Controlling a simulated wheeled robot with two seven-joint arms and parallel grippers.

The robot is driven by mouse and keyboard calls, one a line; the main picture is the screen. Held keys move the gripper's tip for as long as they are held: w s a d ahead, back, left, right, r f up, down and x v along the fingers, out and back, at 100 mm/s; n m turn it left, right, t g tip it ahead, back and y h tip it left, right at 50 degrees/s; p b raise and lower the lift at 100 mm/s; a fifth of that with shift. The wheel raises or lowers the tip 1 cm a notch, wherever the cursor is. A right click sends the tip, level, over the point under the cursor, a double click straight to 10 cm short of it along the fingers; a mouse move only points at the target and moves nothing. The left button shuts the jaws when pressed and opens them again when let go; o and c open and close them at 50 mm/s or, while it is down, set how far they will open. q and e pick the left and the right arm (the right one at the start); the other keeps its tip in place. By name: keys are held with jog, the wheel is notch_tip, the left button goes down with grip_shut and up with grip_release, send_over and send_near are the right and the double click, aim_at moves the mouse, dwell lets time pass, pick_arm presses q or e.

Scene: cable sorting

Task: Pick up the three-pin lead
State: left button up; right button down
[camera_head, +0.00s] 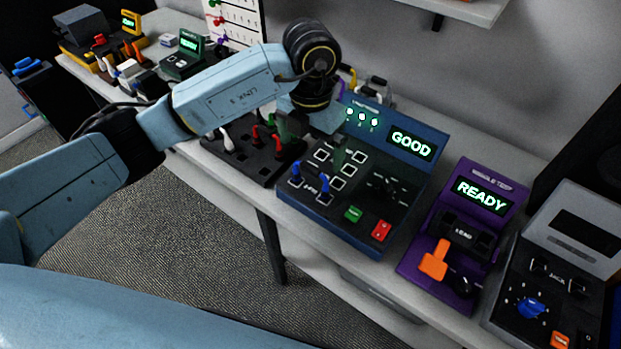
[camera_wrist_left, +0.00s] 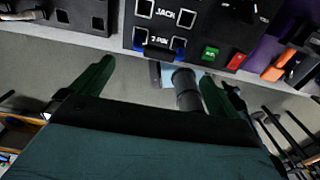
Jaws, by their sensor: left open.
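I cannot tell for sure which item is the three-pin lead. A dark shape (camera_head: 387,188), perhaps a plug, sits on the right part of the blue tester (camera_head: 352,236), whose screen reads GOOD. My left gripper (camera_head: 312,140) hangs over the tester's left part and the black rack beside it. Its green fingers are spread. My right gripper is in neither view.
The black rack (camera_head: 243,160) holds red and white upright pieces. A purple unit (camera_head: 412,266) reading READY has an orange lever (camera_head: 434,260). A grey-black unit (camera_head: 520,285) with a blue knob stands at far right. The white table's front edge (camera_head: 330,255) is close to the devices.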

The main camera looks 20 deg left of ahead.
aim_at(311, 167)
pick_arm(q)
notch_tip(311, 167, down, 5)
jog(key=shift+r, duration=0.2)
jog(key=shift+w+f+p, duration=0.2)
jog(key=shift+f+p, duration=0.2)
jog(key=shift+f, duration=2.2)
jog(key=c, duration=0.8)
notch_tip(311, 167, up, 10)
jog(key=shift+r+p, duration=0.65)
jog(key=shift+r, duration=0.9)
jog(key=shift+a, duration=0.1)
